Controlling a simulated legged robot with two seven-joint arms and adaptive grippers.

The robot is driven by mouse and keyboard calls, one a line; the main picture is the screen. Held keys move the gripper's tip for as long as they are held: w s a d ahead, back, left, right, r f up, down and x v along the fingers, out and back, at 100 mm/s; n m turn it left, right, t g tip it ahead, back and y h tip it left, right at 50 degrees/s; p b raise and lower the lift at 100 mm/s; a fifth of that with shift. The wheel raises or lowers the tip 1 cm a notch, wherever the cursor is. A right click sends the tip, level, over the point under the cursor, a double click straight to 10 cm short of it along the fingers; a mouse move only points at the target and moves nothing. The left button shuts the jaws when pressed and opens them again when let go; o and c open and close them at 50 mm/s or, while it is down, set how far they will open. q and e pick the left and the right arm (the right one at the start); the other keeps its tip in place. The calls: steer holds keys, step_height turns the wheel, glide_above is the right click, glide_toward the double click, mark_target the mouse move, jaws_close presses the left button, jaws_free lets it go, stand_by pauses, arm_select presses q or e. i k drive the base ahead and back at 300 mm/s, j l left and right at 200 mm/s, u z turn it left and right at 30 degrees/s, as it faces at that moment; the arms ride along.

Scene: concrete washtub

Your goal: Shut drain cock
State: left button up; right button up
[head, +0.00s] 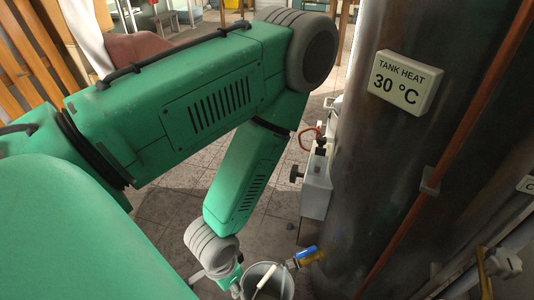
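The drain cock (308,256) sticks out low from the front of the dark metal tank (375,160). It has a brass body and a blue lever. A grey bucket (284,285) stands below and left of it, with a pale stick-like thing (265,277) at its mouth. My green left arm bends down from the left. Its wrist end, at my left gripper (236,284), is beside the bucket's left side, apart from the blue lever. The fingers are too small and partly cut off by the bottom edge to read. My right gripper is not seen.
A "TANK HEAT 30 °C" sign (406,82) is on the tank. A white box with a black knob (316,183) stands at the tank's left. A copper-coloured pipe (455,150) runs down the tank. A pale valve-like fitting (503,262) is at lower right. Tiled floor (170,215) lies open left.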

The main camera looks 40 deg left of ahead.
mark_target(304, 254)
steer(key=k+j+u, duration=0.35)
steer(key=j, duration=0.3)
steer(key=i+j+z, duration=0.3)
steer(key=j, duration=0.6)
steer(key=i+j+z, duration=0.1)
steer(key=j+z, duration=0.15)
steer(key=j, duration=0.6)
steer(key=j+z, duration=0.3)
steer(key=j, duration=0.65)
